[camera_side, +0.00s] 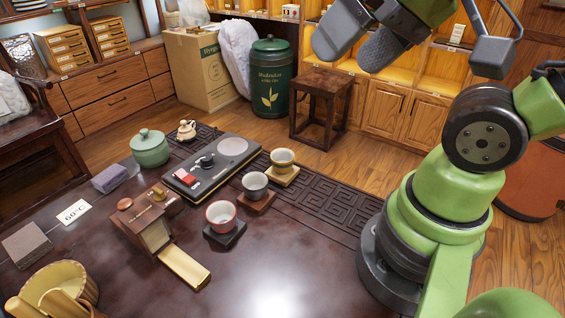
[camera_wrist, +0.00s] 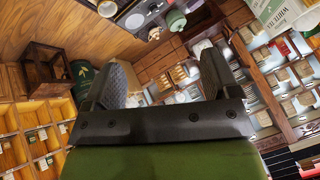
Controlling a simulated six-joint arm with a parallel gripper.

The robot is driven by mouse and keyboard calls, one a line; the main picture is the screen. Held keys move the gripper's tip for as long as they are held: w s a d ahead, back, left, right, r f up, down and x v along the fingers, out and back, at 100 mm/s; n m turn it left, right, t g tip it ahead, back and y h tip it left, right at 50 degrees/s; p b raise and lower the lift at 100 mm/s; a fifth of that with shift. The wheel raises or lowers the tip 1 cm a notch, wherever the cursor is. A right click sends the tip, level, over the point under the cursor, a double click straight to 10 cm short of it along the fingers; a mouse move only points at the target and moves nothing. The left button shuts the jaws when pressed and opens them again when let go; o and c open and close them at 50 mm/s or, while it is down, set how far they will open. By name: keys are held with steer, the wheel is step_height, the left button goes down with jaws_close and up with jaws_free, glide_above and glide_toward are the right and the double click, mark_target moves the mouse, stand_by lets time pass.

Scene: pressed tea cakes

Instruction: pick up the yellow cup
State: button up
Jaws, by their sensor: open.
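The yellow cup (camera_side: 282,159) stands upright on a small light wooden coaster (camera_side: 282,177) on the dark tea table, right of the tea tray. In the wrist view a small, pale yellowish cup shape (camera_wrist: 107,9) at the top edge appears to be the same cup. My gripper (camera_side: 350,55) is high above and beyond the table's back edge, up and right of the cup in the side view. Its jaws are apart and empty, and it touches nothing. In the wrist view my gripper (camera_wrist: 165,75) shows two separated fingers.
A dark grey cup (camera_side: 255,184) and a red-rimmed white cup (camera_side: 221,214) stand near the yellow cup. The tea tray (camera_side: 205,187), green lidded pot (camera_side: 150,150) and wooden box (camera_side: 145,222) lie left. A stool (camera_side: 322,105) and green canister (camera_side: 271,80) stand behind.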

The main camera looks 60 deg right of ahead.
steer(key=w+d+f+g+h, duration=0.1)
steer(key=w+d+f+g, duration=0.15)
steer(key=w, duration=0.45)
steer(key=g+h, duration=0.1)
steer(key=g, duration=0.4)
glide_above(282, 156)
steer(key=s+a, duration=0.2)
steer(key=shift+m, duration=0.3)
steer(key=f, duration=2)
steer(key=shift+w+d, duration=0.1)
steer(key=shift+w, duration=0.15)
steer(key=shift+w+f, duration=0.1)
steer(key=shift+f, duration=2.75)
steer(key=shift+c, duration=0.2)
steer(key=c, duration=1)
